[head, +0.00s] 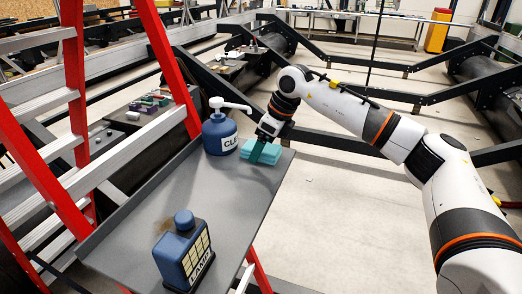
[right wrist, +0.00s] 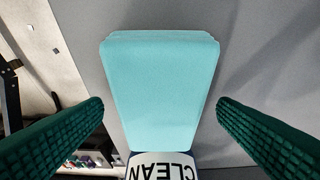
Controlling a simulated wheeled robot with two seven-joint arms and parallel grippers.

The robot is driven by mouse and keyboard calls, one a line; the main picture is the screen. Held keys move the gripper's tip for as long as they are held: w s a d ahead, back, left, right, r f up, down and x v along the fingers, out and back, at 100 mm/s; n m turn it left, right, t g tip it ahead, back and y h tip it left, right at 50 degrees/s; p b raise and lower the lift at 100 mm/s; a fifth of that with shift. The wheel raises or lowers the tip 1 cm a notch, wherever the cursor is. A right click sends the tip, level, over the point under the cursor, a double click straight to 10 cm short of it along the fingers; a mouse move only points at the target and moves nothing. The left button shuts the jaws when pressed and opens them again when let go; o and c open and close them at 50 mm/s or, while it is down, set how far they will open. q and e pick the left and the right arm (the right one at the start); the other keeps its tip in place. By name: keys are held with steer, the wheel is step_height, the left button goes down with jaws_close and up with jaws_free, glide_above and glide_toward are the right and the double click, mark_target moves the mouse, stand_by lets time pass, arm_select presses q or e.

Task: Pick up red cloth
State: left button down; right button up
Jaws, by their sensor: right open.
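No red cloth shows in either view. A folded light turquoise cloth or pad (head: 273,154) lies on the grey platform, just right of the blue CLEAN pump bottle (head: 219,134). It also fills the middle of the right wrist view (right wrist: 160,75). My right gripper (head: 259,151) is directly over it, with the dark green fingers pointing down. In the right wrist view the fingers (right wrist: 160,101) are spread wide, one on each side of the turquoise thing, with gaps to both. Nothing is held. My left gripper is not in view.
A ladder with red rails (head: 72,100) rises at the left. The bottle's white nozzle (head: 231,105) reaches close to my right gripper. Black frames and floats fill the background.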

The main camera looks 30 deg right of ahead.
steer(key=shift+f, duration=0.2)
stand_by(0.5)
steer(key=c, duration=1.1)
